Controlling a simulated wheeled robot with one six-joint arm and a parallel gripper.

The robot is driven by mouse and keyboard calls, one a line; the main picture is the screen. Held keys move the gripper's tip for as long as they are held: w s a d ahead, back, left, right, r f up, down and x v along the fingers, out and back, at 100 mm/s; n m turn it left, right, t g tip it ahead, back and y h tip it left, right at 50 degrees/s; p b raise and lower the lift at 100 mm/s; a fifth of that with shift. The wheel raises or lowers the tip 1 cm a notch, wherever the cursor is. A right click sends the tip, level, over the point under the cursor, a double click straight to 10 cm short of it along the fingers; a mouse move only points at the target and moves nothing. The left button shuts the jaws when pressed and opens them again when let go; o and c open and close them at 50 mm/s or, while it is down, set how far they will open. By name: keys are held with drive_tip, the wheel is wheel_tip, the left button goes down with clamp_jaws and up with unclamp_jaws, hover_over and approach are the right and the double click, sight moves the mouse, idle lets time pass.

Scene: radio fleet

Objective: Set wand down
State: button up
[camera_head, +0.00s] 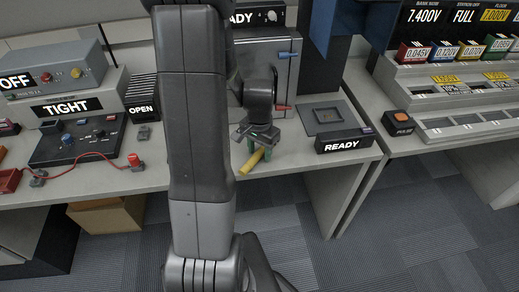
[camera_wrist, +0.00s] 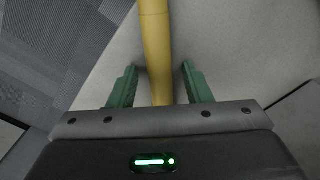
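The wand is a plain yellow rod. In the head view the wand (camera_head: 251,161) lies at the front edge of the grey bench (camera_head: 215,176), just under my gripper (camera_head: 262,141). In the wrist view the wand (camera_wrist: 156,48) runs from the top of the picture down between the two green fingers of my gripper (camera_wrist: 160,70). A gap shows on each side of it, so the fingers are open around it and not closed on it. It appears to rest on the pale bench top. Its near end is hidden behind the gripper body.
A black READY block (camera_head: 343,142) and a dark square pad (camera_head: 322,116) are right of my gripper. A grey cabinet (camera_head: 282,75) with blue and red handles stands behind. A tester panel (camera_head: 85,137) with a red lead is left. Carpet floor lies beyond the bench edge.

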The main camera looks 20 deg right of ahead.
sight(259, 151)
wheel_tip(259, 151, up, 12)
drive_tip(key=p, duration=0.1)
drive_tip(key=shift+r, duration=0.2)
idle(0.5)
drive_tip(key=shift+o, duration=0.6)
idle(1.7)
